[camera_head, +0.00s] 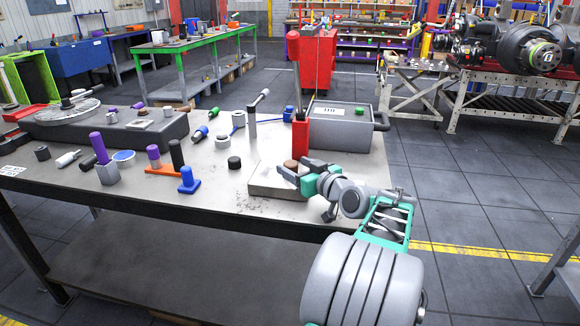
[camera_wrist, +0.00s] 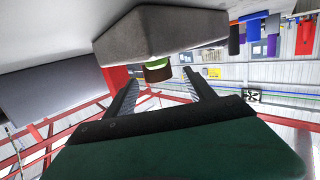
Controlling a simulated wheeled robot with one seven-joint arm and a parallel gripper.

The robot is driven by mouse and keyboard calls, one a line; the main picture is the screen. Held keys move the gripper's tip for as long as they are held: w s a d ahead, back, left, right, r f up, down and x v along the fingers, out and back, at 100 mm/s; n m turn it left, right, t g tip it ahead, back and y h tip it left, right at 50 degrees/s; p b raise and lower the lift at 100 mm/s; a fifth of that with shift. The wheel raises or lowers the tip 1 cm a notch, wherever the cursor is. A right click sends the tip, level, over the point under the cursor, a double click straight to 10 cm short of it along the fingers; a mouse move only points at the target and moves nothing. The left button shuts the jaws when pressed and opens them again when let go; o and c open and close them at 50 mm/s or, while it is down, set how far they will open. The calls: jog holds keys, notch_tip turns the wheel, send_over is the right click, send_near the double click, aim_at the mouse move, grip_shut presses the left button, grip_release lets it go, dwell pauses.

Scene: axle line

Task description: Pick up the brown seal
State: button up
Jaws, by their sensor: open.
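The brown seal (camera_head: 290,164) sits on a low grey block (camera_head: 262,187) near the front right of the workbench, partly hidden behind my gripper in the head view. In the wrist view the brown seal (camera_wrist: 158,75) shows a green part beside the grey block (camera_wrist: 170,32). My gripper (camera_head: 298,171) is at the block, close to the seal. In the wrist view the two fingers of my gripper (camera_wrist: 160,78) are apart, with the seal in line with the gap between them. I cannot tell whether the seal is within the fingers' depth.
A black cap (camera_head: 234,162), a blue piece (camera_head: 189,181) and an orange holder (camera_head: 165,169) stand left of the block. The bench's right edge is close to my arm.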

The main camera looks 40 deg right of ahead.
jog(key=x, duration=0.3)
jog(key=shift+c, duration=0.2)
grip_shut()
dwell(0.4)
